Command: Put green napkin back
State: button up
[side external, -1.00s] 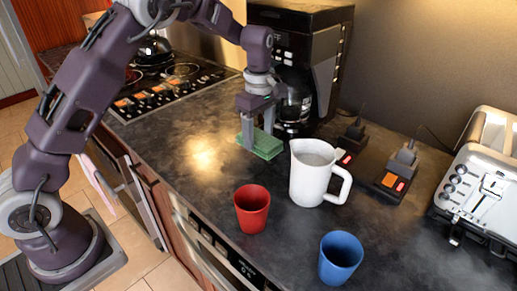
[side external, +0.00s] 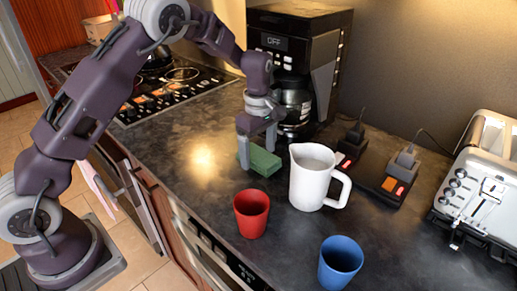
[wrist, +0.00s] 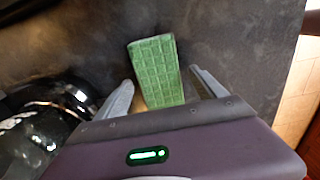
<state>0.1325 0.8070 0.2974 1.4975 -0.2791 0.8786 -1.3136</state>
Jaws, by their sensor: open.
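The green napkin (side external: 262,160) is a folded, thick rectangular block on the dark counter, in front of the coffee maker. In the wrist view the napkin (wrist: 158,72) shows a grid texture and lies between my two fingers, reaching out beyond their tips. My gripper (side external: 257,156) points down over the napkin, fingers low beside it. It is open, with a gap between the napkin and at least the right finger in the wrist view (wrist: 160,82). The part of the napkin nearest the palm is hidden.
The coffee maker (side external: 300,60) with its glass carafe stands just behind my gripper. A white pitcher (side external: 310,180), red cup (side external: 251,214) and blue cup (side external: 340,262) stand to the right and front. A toaster (side external: 485,190) and power sockets (side external: 390,180) are further right. The stove (side external: 170,90) is at back left.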

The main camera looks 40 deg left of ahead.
aim_at(259, 154)
jog(key=s+r+m+t, duration=0.1)
jog(key=s+r+m, duration=0.15)
jog(key=r, duration=0.65)
jog(key=s+r+m, duration=0.1)
jog(key=s+r, duration=0.2)
jog(key=r, duration=0.7)
jog(key=s+d+r+m+t+h, duration=0.15)
jog(key=s+r+m, duration=0.35)
jog(key=s, duration=0.6)
jog(key=s+f+m+t+y, duration=0.1)
jog(key=s+f+m+t, duration=0.2)
jog(key=s+m, duration=0.6)
jog(key=s+f, duration=0.1)
jog(key=s, duration=0.6)
jog(key=shift+d+f, duration=0.2)
